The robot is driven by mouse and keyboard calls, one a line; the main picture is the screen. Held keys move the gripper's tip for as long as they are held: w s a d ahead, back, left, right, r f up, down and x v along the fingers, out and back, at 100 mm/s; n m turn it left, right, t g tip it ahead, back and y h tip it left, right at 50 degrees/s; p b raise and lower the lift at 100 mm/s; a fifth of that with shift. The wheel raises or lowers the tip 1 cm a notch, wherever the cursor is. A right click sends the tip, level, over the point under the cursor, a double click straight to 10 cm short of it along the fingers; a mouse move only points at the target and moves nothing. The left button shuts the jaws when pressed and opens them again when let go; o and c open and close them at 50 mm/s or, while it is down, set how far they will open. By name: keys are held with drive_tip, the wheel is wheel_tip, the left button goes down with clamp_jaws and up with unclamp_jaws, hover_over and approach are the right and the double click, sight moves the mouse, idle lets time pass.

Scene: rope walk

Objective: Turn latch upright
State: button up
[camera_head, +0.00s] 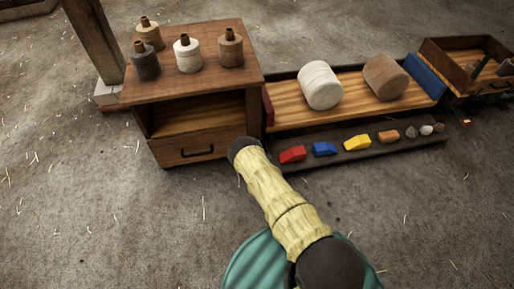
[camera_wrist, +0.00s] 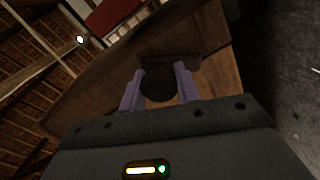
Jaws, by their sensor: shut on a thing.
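In the wrist view my gripper (camera_wrist: 158,90) has its two purple fingers on either side of a dark round piece, which I take for the latch (camera_wrist: 158,82). The fingers are shut on it. A dark bar or plate sits just behind the round piece, against a brown wooden panel (camera_wrist: 215,75). The view is dark and tilted, so I cannot tell the latch's angle. In the head view my arm reaches to the right side of the wooden cabinet (camera_head: 200,99). My fingers and the latch are hidden there.
To the right a long wooden tray (camera_head: 345,110) holds a white roll (camera_head: 320,85) and a brown roll (camera_head: 385,77). Coloured blocks lie on a dark strip (camera_head: 360,152) in front. The floor in front is clear.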

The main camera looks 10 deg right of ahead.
drive_tip(key=n, duration=0.5)
drive_tip(key=shift+s+f+n, duration=0.1)
drive_tip(key=shift+f+n, duration=0.05)
drive_tip(key=shift+n, duration=0.15)
idle(0.4)
drive_tip(key=o, duration=1)
drive_tip(key=shift+c, duration=0.2)
drive_tip(key=shift+d, duration=0.1)
